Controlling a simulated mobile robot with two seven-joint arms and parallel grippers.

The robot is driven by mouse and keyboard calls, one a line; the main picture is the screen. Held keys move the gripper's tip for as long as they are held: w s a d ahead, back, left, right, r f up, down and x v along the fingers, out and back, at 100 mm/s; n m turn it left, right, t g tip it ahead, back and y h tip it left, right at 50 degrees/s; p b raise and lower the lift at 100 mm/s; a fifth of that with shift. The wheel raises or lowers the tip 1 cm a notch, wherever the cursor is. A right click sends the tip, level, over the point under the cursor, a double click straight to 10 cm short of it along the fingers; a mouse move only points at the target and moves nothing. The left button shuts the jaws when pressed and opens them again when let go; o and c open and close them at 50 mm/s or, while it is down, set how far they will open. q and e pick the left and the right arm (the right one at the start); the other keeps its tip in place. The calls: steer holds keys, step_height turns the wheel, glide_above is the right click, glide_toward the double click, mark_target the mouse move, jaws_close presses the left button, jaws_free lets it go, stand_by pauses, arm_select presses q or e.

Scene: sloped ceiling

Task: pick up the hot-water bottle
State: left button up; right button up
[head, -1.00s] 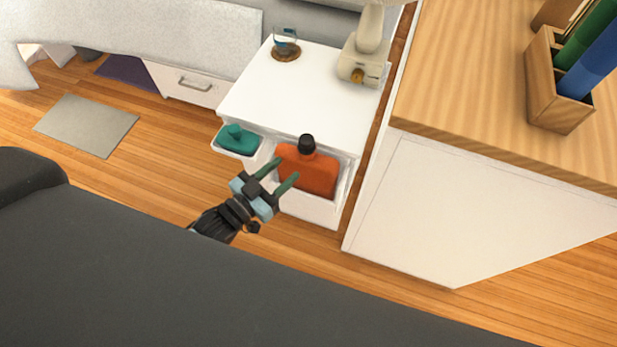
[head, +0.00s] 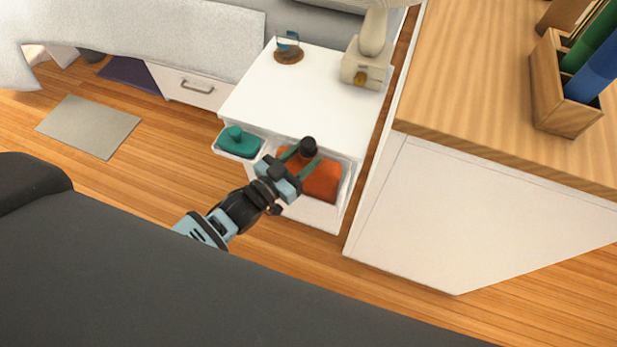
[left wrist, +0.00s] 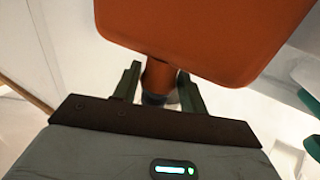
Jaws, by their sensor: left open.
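The orange hot-water bottle (head: 321,180) with a black cap (head: 308,147) lies in the open top drawer (head: 341,203) of the white nightstand. My left gripper (head: 302,157) is open over the bottle, with its fingers reaching toward the cap end and hiding part of the body. In the left wrist view the bottle's orange body (left wrist: 200,35) fills the top, and its neck (left wrist: 159,77) lies between the two open fingers (left wrist: 160,85). I cannot tell whether the fingers touch the neck. My right gripper is not in view.
A teal-green lidded thing (head: 238,141) sits in a small white tray at the nightstand's left. A glass on a coaster (head: 288,50) and a lamp (head: 368,55) stand on top. A wooden-topped cabinet (head: 470,90) stands close on the right. Open floor lies left.

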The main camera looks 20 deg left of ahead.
arm_select(q)
steer(key=shift+w+d, duration=0.3)
steer(key=shift+w, duration=0.35)
steer(key=shift+c, duration=0.2)
